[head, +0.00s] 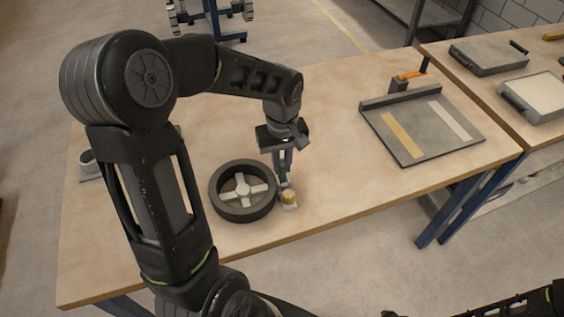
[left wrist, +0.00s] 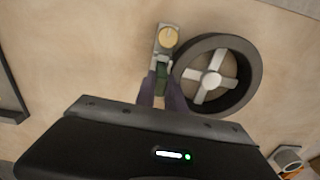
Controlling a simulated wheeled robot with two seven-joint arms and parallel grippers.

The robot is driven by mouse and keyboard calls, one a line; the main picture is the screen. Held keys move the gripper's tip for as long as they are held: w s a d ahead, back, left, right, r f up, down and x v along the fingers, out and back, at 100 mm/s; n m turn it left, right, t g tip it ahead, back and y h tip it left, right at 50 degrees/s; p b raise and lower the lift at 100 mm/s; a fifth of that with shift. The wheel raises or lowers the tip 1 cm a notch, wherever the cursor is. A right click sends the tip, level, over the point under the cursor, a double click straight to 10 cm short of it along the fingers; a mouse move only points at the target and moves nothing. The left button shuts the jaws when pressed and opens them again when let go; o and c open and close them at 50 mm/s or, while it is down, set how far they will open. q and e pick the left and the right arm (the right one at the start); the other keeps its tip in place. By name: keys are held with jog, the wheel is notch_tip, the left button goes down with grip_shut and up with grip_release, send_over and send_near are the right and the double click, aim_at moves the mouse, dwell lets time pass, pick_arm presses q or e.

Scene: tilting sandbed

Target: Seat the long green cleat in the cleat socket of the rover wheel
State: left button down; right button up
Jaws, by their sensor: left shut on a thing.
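The rover wheel (head: 243,188) lies flat on the wooden table, a dark ring with pale spokes; it also shows in the left wrist view (left wrist: 211,81). My left gripper (head: 284,168) points down just right of the wheel. It is shut on the green cleat (left wrist: 162,70), which shows dark green between the fingertips. The cleat is beside a small pale holder with a yellow round top (head: 289,196), also seen in the left wrist view (left wrist: 168,38). I cannot tell whether the cleat touches the holder. The cleat socket cannot be made out. My right gripper is out of view.
A grey tray (head: 418,153) with a yellow and a pale strip lies at the table's right, with an orange-handled part (head: 408,77) behind it. A grey cup (head: 88,160) stands at the left. The table between wheel and tray is clear. Another table holds flat trays (head: 488,56).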

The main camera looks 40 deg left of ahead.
pick_arm(q)
jog(key=shift+f, duration=0.2)
jog(key=c, duration=1.4)
grip_release()
jog(key=shift+r, duration=0.1)
notch_tip(320, 180, up, 12)
jog(key=shift+r, duration=0.15)
